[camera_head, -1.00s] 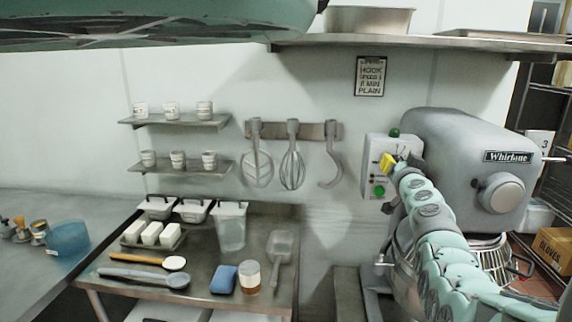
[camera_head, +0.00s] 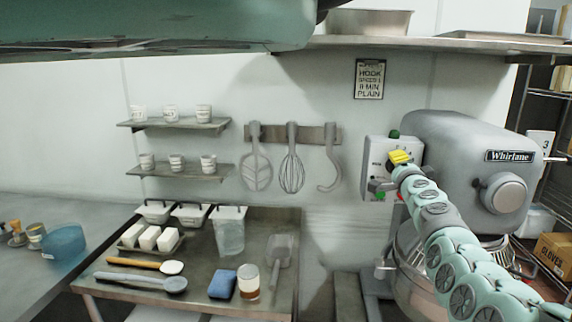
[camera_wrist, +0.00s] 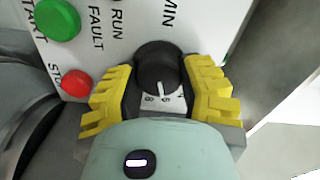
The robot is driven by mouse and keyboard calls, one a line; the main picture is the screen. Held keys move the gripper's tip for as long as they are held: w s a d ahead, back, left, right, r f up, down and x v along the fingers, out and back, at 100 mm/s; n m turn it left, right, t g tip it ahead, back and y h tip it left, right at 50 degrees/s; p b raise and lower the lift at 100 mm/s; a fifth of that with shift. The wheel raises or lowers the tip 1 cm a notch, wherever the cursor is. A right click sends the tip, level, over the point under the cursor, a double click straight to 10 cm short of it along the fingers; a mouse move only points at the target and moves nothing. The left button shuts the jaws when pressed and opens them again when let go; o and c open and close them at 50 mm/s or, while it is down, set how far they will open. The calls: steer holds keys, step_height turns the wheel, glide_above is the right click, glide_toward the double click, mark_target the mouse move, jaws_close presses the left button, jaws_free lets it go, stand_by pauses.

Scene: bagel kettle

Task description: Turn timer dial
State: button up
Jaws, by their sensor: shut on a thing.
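The timer dial (camera_wrist: 158,68) is a round black knob with a white pointer line on the light grey control box (camera_head: 378,150). In the wrist view the pointer faces the bottom of the picture, near small printed numbers. My gripper (camera_wrist: 162,88) has yellow pads on its fingers and is shut on the dial, one finger on each side. In the head view my gripper (camera_head: 400,157) is at the front of the box, and the dial is hidden behind it.
A green button (camera_wrist: 58,18) and a red button (camera_wrist: 75,83) sit beside the dial. The grey mixer (camera_head: 455,160) stands close on the right. Hanging tools (camera_head: 291,172) are on the wall to the left.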

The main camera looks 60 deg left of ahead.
steer(key=m, duration=0.2)
steer(key=m+b, duration=0.1)
steer(key=m, duration=0.1)
steer(key=shift+w+d+f+m, duration=0.1)
steer(key=shift+f+m, duration=0.25)
steer(key=shift+m, duration=0.05)
steer(key=m, duration=0.4)
steer(key=shift+m, duration=0.3)
steer(key=shift+f, duration=0.1)
steer(key=o, duration=1.2)
steer(key=shift+r, duration=0.2)
steer(key=shift+r, duration=0.1)
step_height(320, 180, up, 9)
steer(key=shift+w+f, duration=0.15)
steer(key=shift+f, duration=0.05)
steer(key=shift+r, duration=0.6)
